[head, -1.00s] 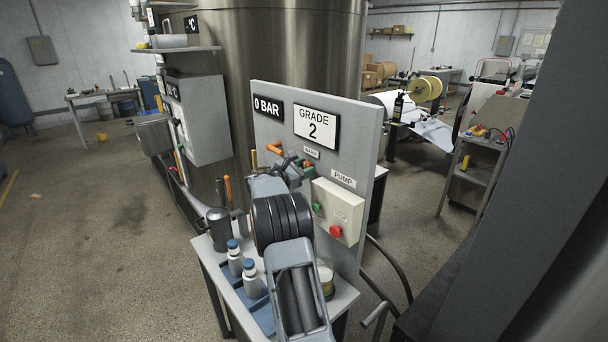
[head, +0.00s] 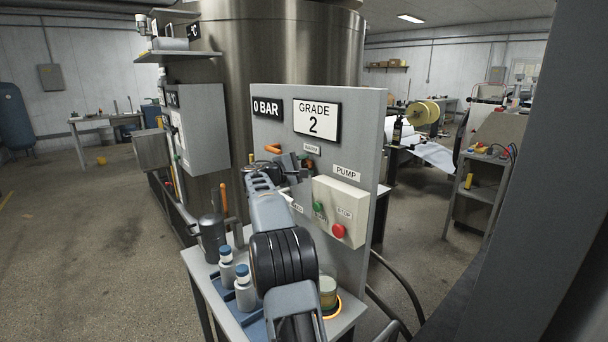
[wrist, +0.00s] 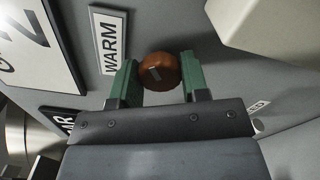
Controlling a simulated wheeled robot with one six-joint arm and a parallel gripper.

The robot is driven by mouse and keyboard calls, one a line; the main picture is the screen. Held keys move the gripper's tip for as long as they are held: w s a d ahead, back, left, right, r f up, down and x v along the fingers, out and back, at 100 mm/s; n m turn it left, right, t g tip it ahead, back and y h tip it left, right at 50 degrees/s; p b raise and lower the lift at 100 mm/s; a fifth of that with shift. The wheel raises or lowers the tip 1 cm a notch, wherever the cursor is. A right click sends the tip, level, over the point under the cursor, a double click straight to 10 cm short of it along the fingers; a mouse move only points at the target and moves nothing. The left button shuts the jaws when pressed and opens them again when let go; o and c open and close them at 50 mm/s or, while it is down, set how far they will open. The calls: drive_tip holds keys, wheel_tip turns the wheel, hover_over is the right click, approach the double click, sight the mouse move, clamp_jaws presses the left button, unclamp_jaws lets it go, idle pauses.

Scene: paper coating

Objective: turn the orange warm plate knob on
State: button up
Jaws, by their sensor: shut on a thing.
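The orange warm plate knob (wrist: 158,72) is round, with a small pale slanted mark on its face. In the wrist view it sits between the two green fingertips of my gripper (wrist: 158,80), which is shut on it. The WARM label (wrist: 110,42) is just left of the knob there. In the head view my gripper (head: 304,164) is at the grey panel, just below the WARM label (head: 311,149); the knob is largely hidden there by the gripper.
An orange handle (head: 272,148) sticks out left of my gripper. A PUMP box (head: 338,204) with green and red buttons is at the lower right. Bottles (head: 245,290) and a jar (head: 328,290) stand on the bench below my arm. An orange ring (head: 337,306) shows at the jar's base.

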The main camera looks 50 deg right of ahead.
drive_tip(key=shift+m+b, duration=0.4)
drive_tip(key=shift+m, duration=0.3)
drive_tip(key=o, duration=0.9)
drive_tip(key=a, duration=0.4)
drive_tip(key=w+a+b, duration=0.1)
drive_tip(key=a, duration=0.4)
drive_tip(key=a+b, duration=0.1)
drive_tip(key=a, duration=0.3)
drive_tip(key=shift+w+a, duration=0.25)
drive_tip(key=shift+a, duration=0.15)
